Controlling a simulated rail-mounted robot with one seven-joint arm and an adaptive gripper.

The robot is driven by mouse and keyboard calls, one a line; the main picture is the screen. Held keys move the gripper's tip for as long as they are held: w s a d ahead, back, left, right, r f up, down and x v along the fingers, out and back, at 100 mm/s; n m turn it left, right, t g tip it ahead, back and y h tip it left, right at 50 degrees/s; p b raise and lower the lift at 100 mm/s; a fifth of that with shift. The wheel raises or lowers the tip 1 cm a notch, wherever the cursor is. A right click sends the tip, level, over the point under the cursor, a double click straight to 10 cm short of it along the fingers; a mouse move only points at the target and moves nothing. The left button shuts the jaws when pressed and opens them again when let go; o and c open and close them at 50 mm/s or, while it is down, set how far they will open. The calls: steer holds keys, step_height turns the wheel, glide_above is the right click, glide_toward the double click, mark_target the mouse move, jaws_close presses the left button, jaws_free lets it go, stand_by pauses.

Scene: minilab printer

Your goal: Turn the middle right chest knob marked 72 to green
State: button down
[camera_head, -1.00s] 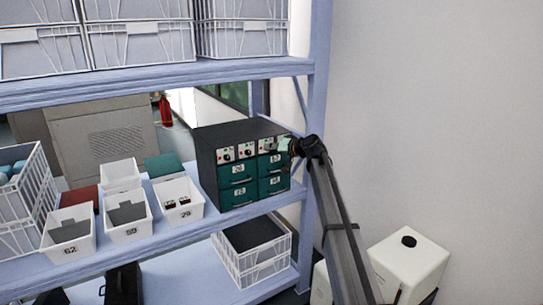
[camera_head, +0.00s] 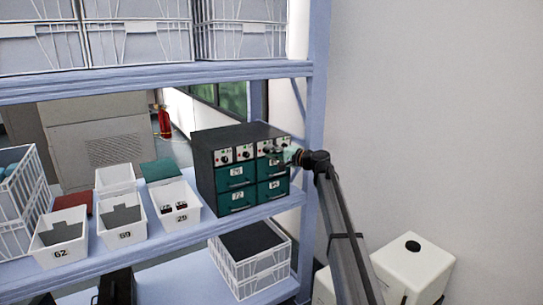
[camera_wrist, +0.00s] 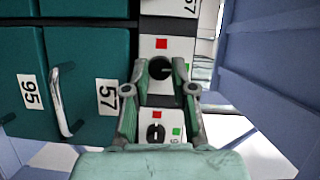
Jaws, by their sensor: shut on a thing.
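A dark chest (camera_head: 240,137) with green drawers stands on the middle shelf, with a row of white knob panels along its top front. My gripper (camera_head: 275,153) is at the right part of that row. In the wrist view my gripper (camera_wrist: 160,80) is shut on a dark round knob (camera_wrist: 160,68). A red square (camera_wrist: 161,43) and a green square (camera_wrist: 187,67) are printed beside this knob. Its number is hidden and its pointer direction is unclear. Another knob (camera_wrist: 155,133) shows nearer the palm, outside the grip.
Drawers 57 (camera_wrist: 107,75) and 95 (camera_wrist: 30,70), with metal handles, are beside the knob row. A shelf post (camera_head: 316,90) rises close to my arm.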

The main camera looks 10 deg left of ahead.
steer(key=shift+m, duration=0.5)
steer(key=shift+y, duration=0.3)
steer(key=c, duration=1)
jaws_free()
steer(key=shift+a, duration=0.1)
steer(key=shift+o, duration=0.2)
steer(key=v, duration=1.2)
steer(key=shift+s, duration=0.1)
